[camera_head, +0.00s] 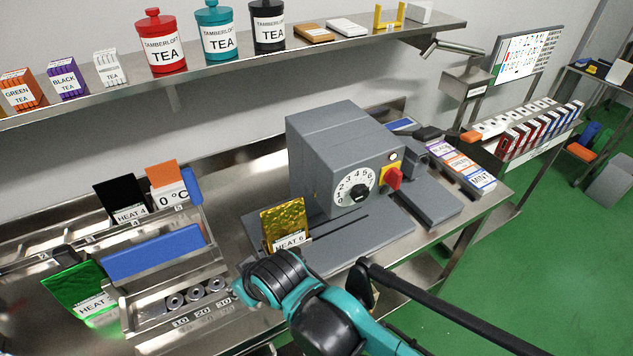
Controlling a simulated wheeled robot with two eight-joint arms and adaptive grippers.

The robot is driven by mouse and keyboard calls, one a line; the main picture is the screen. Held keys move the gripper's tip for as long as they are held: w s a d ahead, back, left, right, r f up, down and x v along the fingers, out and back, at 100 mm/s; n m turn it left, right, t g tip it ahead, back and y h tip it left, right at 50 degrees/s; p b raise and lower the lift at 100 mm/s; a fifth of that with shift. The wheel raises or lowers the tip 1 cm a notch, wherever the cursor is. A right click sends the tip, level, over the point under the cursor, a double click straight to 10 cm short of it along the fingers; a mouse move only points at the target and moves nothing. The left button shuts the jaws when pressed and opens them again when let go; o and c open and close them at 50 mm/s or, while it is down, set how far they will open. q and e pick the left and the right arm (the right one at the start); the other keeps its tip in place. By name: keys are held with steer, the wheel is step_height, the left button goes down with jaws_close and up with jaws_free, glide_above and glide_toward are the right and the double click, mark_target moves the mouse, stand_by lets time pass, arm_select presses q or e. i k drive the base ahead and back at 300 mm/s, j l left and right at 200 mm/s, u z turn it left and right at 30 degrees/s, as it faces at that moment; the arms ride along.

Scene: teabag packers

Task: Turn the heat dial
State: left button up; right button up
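The heat dial (357,190) is a black knob on a white round face with black numbers. It is on the front of a grey box-shaped machine (335,135). The knob's pointer is too small to read. A gold packet labelled HEAT 6 (285,222) stands upright in front of the machine, left of the dial. A red switch on a yellow plate is right of the dial, below a small pale lamp. A teal and black arm of mine crosses the bottom middle, well below the dial.
A black HEAT 4 packet (121,196), an orange 0 °C packet (166,183) and a green HEAT packet (84,290) stand around a metal unit with a blue bar (152,252). A shelf (200,72) with tea tins runs above. Labelled boxes (462,165) lie right of the machine.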

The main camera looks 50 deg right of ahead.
mark_target(360, 192)
steer(key=k+j+z, duration=0.1)
steer(key=z, duration=0.35)
steer(key=k+z, duration=0.4)
steer(key=i+z, duration=0.1)
steer(key=z, duration=0.65)
